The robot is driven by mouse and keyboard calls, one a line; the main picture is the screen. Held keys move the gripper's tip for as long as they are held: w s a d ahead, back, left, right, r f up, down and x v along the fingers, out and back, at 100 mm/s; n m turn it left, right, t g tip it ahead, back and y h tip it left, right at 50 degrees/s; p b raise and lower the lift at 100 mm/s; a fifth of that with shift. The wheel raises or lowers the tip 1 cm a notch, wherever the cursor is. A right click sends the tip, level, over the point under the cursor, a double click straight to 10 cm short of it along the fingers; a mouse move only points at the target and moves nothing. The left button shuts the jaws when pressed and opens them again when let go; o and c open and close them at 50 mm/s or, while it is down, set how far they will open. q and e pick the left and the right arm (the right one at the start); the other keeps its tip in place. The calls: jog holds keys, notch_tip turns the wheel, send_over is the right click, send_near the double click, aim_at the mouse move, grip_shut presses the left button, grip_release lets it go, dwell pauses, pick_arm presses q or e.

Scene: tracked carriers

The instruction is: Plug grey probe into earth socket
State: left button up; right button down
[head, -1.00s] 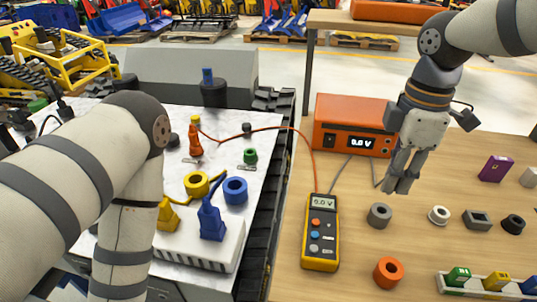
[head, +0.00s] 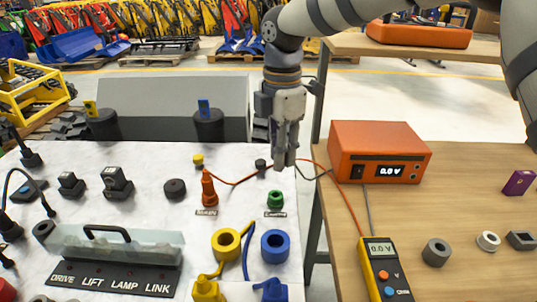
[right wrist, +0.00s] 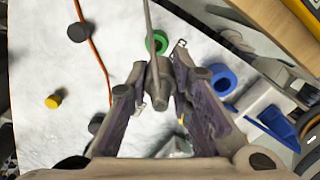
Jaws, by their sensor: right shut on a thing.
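My right gripper (head: 284,158) is shut on the grey probe, which shows between its fingers in the right wrist view (right wrist: 158,88). A grey lead runs from the probe. The gripper hangs just above and behind the green socket (head: 275,199), which has a small label in front. I take this as the earth socket; the label is too small to read surely. The green socket also shows in the right wrist view (right wrist: 157,42), beyond the probe and apart from it. An orange probe (head: 208,188) stands upright at the labelled spot to the left. My left gripper is out of view.
The yellow-orange multimeter (head: 382,272) and orange power unit (head: 380,152) stand on the wooden bench at right. A red lead crosses behind the green socket. Blue ring (head: 275,246), yellow ring (head: 226,243) and dark cap (head: 261,165) are near. A clear cover (head: 115,246) stands front left.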

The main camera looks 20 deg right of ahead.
jog(key=shift+w+a, duration=0.35)
jog(key=shift+s+d+r, duration=0.1)
jog(key=shift+d, duration=0.05)
jog(key=shift+r, duration=0.1)
jog(key=shift+f, duration=3.05)
jog(key=shift+f, duration=0.1)
jog(key=shift+f, duration=0.9)
jog(key=shift+f, duration=0.4)
jog(key=c, duration=1.4)
grip_release()
